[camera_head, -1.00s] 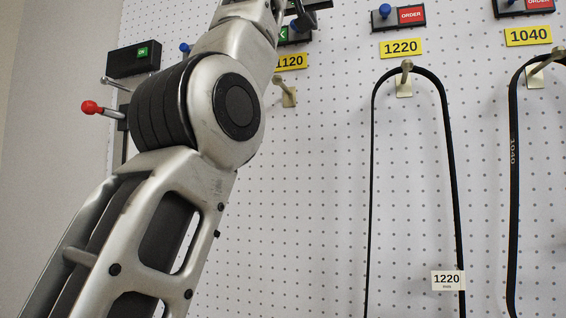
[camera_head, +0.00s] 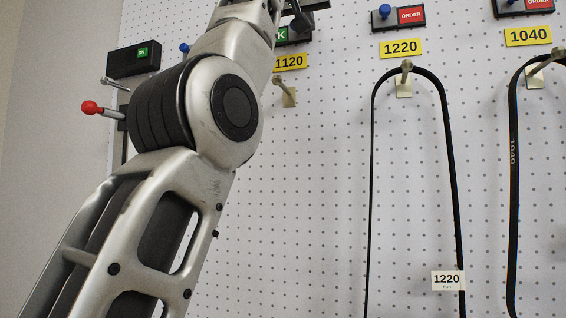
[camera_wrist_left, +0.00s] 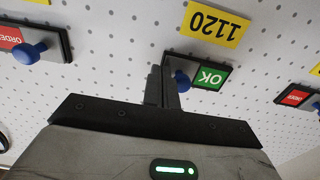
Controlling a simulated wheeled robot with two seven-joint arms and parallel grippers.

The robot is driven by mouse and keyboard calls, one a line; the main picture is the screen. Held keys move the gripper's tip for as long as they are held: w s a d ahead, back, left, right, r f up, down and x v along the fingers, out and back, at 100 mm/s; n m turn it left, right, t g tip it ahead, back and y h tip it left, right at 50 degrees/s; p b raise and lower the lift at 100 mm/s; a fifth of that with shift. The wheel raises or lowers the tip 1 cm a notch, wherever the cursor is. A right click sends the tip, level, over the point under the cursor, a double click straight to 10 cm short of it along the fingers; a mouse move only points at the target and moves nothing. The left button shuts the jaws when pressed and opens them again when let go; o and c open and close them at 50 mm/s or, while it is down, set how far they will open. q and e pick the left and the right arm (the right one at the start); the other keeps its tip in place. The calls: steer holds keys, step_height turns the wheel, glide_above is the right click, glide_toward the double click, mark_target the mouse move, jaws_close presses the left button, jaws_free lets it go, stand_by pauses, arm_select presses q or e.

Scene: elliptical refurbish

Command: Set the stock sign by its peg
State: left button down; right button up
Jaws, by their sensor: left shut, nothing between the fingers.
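The 1120 peg (camera_head: 286,91) is bare, with no belt on it, below its yellow 1120 label (camera_head: 291,62). The stock sign (camera_head: 296,36) above that label is mostly hidden behind my left arm, with part of a green face showing. In the left wrist view the sign shows a green OK face (camera_wrist_left: 211,77) and a blue knob (camera_wrist_left: 183,78), next to the yellow 1120 label (camera_wrist_left: 215,24). My left gripper (camera_wrist_left: 162,75) is shut and empty, its fingertips just beside the blue knob; I cannot tell whether they touch. My right gripper is not in view.
The 1220 peg (camera_head: 405,76) holds a black belt (camera_head: 449,130), and the 1040 peg (camera_head: 541,66) holds another. Red ORDER signs (camera_head: 411,15) sit above them. A red-knobbed lever (camera_head: 90,107) and a dark box with a green label (camera_head: 133,59) are at the left.

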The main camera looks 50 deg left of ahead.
arm_select(q)
steer(key=shift+s+a, duration=0.4)
steer(key=shift+a, duration=0.3)
steer(key=shift+s+a, duration=0.4)
steer(key=shift+a, duration=0.35)
steer(key=shift+s+a, duration=0.4)
steer(key=shift+a, duration=0.3)
steer(key=shift+s+d+b, duration=0.35)
steer(key=shift+s, duration=0.05)
steer(key=b, duration=0.2)
glide_toward(289, 34)
steer(key=shift+d, duration=0.5)
steer(key=shift+r, duration=0.25)
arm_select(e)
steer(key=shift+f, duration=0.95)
arm_select(q)
steer(key=shift+w, duration=0.1)
steer(key=b+v, duration=0.2)
steer(key=v, duration=1.4)
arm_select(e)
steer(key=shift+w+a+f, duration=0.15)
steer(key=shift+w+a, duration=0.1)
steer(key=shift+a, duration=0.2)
